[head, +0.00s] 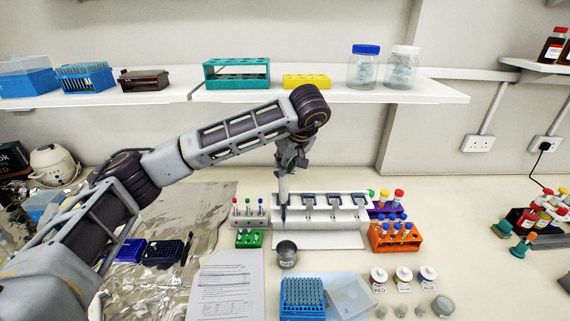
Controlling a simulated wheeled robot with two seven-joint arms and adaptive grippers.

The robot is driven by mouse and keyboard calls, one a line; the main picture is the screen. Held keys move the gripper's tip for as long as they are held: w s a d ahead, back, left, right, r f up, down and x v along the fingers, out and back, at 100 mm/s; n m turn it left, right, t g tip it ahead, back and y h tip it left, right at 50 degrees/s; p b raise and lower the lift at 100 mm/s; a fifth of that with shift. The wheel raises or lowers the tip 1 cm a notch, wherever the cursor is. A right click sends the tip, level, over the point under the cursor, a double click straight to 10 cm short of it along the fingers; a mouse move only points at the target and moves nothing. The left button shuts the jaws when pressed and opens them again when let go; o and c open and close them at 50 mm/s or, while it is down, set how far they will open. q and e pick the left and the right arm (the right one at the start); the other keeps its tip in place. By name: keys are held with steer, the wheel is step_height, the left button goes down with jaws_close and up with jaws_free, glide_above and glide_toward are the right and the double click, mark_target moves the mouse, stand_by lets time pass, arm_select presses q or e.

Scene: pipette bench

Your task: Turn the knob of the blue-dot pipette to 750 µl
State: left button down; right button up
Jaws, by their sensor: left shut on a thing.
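My left arm reaches in from the left, and its gripper (287,163) points down above the left end of the white pipette stand (345,240). The gripper is shut on the top part of a pipette (283,200), which is upright at the left end of the stand. The gripper covers the knob, and the pipette's dot and volume reading are too small to make out. Several other pipettes with dark grey tops hang in the stand to its right, such as the one beside it (308,201). My right gripper is out of view.
A tube rack (248,221) stands left of the stand, and an orange rack (395,243) stands right. In front are a dark-lidded jar (287,254), a blue tip box (303,299) and a printed sheet (225,285). A white shelf (330,92) runs above.

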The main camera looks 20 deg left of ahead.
arm_select(q)
steer(key=shift+d+r+n+g+y, duration=0.1)
steer(key=shift+n+g+y, duration=0.25)
steer(key=shift+n, duration=0.55)
steer(key=shift+w+p, duration=0.1)
steer(key=shift+p, duration=0.4)
steer(key=shift+n+g+p, duration=0.35)
steer(key=shift+n+p, duration=0.55)
steer(key=shift+w+n+g+y, duration=0.1)
steer(key=shift+n+g+y, duration=0.3)
steer(key=shift+n, duration=0.5)
steer(key=shift+w+n+g, duration=0.1)
steer(key=shift+n+g, duration=0.2)
steer(key=shift+n, duration=0.3)
steer(key=c, duration=1.6)
jaws_free()
steer(key=shift+o, duration=0.2)
steer(key=shift+d, duration=0.1)
